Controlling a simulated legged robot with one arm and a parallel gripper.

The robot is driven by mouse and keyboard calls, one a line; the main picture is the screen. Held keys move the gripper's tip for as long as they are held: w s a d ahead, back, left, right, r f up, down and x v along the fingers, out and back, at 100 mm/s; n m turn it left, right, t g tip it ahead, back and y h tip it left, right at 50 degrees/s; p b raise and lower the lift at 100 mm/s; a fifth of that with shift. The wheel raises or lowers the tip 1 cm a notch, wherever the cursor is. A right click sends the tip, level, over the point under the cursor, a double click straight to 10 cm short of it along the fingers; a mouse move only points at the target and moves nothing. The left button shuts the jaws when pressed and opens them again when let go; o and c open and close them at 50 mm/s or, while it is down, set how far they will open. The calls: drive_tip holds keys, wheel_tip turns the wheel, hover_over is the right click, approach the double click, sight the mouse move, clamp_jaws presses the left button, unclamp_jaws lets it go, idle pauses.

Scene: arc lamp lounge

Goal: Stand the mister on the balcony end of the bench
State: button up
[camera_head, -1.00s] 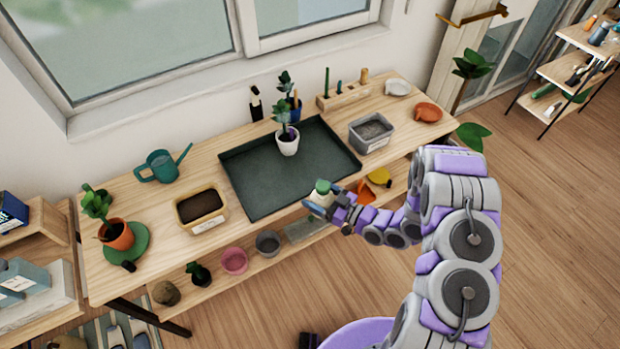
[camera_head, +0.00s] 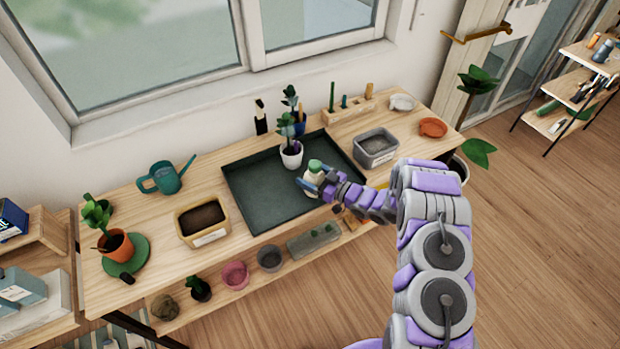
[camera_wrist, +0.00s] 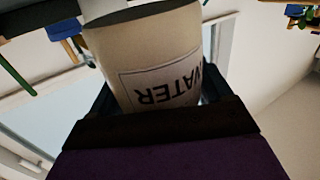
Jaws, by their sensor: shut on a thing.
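The mister (camera_head: 314,173), a pale cream bottle with a green top, is in my gripper (camera_head: 316,184), over the front right part of the dark green tray on the bench (camera_head: 140,200). In the wrist view the mister (camera_wrist: 150,55) fills the upper middle, its printed WATER label appearing upside down. My gripper (camera_wrist: 160,108) is shut on it. I cannot tell whether its base touches the tray. The right end of the bench, toward the glazed door, holds a grey tub (camera_head: 376,150), an orange dish (camera_head: 433,128) and a pale dish (camera_head: 402,103).
A white potted plant (camera_head: 291,158) stands in the tray (camera_head: 250,195), just behind the mister. A yellow tub (camera_head: 203,225), teal watering can (camera_head: 164,178) and terracotta pot (camera_head: 115,246) stand left. A wooden tool block (camera_head: 350,107) is at the back. A tall plant (camera_head: 478,82) stands beyond the right end.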

drive_tip(key=shift+w+a, duration=0.15)
drive_tip(key=shift+w, duration=0.3)
drive_tip(key=shift+w+a+f+b, duration=0.1)
drive_tip(key=shift+w+f+b, duration=0.1)
drive_tip(key=shift+f, duration=0.6)
drive_tip(key=shift+w+f+b, duration=0.15)
drive_tip(key=shift+f+b, duration=0.05)
drive_tip(key=shift+f, duration=0.55)
drive_tip(key=shift+f, duration=0.2)
drive_tip(key=o, duration=1.3)
drive_tip(key=v, duration=0.6)
drive_tip(key=p+v, duration=0.1)
drive_tip(key=v, duration=0.4)
drive_tip(key=p+v, duration=0.1)
drive_tip(key=v, duration=0.5)
drive_tip(key=shift+w+d+f, duration=0.15)
drive_tip(key=shift+w+d, duration=0.1)
drive_tip(key=shift+d, duration=0.2)
